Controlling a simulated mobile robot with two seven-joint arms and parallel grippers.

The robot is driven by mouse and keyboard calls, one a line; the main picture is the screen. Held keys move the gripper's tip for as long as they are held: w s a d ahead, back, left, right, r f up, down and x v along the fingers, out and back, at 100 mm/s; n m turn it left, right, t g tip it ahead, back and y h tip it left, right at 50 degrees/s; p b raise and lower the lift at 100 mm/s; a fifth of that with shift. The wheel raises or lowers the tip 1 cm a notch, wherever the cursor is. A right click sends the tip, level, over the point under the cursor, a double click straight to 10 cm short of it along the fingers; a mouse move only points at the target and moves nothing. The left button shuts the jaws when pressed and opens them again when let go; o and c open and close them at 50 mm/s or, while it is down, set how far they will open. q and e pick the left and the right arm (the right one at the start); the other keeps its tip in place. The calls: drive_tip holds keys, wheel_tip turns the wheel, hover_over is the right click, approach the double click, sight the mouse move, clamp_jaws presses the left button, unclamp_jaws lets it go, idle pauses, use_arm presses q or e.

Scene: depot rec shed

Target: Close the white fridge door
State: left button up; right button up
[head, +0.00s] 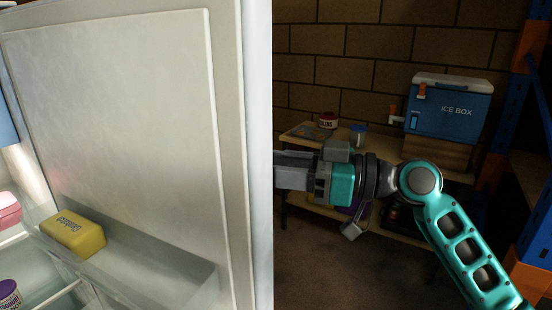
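The white fridge door (130,130) stands open and fills the left half of the head view, its inner face towards me. A clear door shelf (185,270) on it holds a yellow block-shaped pack (73,234). My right gripper (290,172) comes in from the right and points left at the door's outer side. Its fingertips are hidden behind the door's edge (258,160), so I cannot tell whether it is open or whether it touches the door. My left gripper is not in view.
Inside the fridge at far left are a pink tub (8,210) and a purple-lidded pot (9,294). A blue-and-orange rack (532,100) stands at right.

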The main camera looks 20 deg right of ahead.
drive_tip(key=shift+w+a, duration=0.2)
drive_tip(key=shift+a, duration=0.15)
drive_tip(key=shift+c, duration=0.2)
clamp_jaws()
